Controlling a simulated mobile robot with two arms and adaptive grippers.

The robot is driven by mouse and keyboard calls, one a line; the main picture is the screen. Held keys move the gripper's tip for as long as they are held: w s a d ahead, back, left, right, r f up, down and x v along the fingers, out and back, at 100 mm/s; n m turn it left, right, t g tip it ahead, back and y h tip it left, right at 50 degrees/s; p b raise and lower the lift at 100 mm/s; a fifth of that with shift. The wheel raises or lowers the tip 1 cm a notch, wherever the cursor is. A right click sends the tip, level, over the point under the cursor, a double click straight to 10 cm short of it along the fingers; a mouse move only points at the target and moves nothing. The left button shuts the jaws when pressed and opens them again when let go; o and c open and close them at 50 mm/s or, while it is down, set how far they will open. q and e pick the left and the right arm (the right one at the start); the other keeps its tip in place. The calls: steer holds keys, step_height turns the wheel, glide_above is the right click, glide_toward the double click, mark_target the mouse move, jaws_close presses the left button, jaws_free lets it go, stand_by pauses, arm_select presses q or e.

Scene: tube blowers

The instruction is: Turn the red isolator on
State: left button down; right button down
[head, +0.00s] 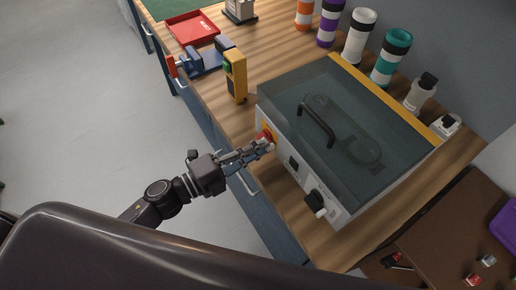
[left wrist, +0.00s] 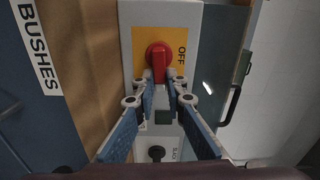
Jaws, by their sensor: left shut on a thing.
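The red isolator (left wrist: 158,54) is a rotary knob on a yellow plate (left wrist: 143,37) marked OFF, on the front panel of the tube blower (head: 278,148). In the left wrist view its grip points down the picture, and OFF is printed at the plate's right side. My left gripper (left wrist: 161,82) is shut on the knob's grip, one fingertip on each side. In the head view the left gripper (head: 268,146) reaches the panel's left end and partly hides the red isolator (head: 266,134). My right gripper is not in view.
The blower has a tinted lid with a black handle (head: 316,124) and a black knob (head: 315,202) on its front. A yellow and black device (head: 235,75), a blue vice (head: 207,60) and a red tray (head: 193,28) stand left on the wooden bench. Floor is clear at left.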

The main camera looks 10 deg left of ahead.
arm_select(q)
steer(key=shift+f+m, duration=0.15)
steer(key=shift+m, duration=0.45)
steer(key=c, duration=2)
jaws_free()
steer(key=shift+o, duration=0.2)
steer(key=shift+s+a, duration=0.1)
steer(key=v, duration=1.1)
steer(key=shift+s+a, duration=0.25)
steer(key=shift+s, duration=0.05)
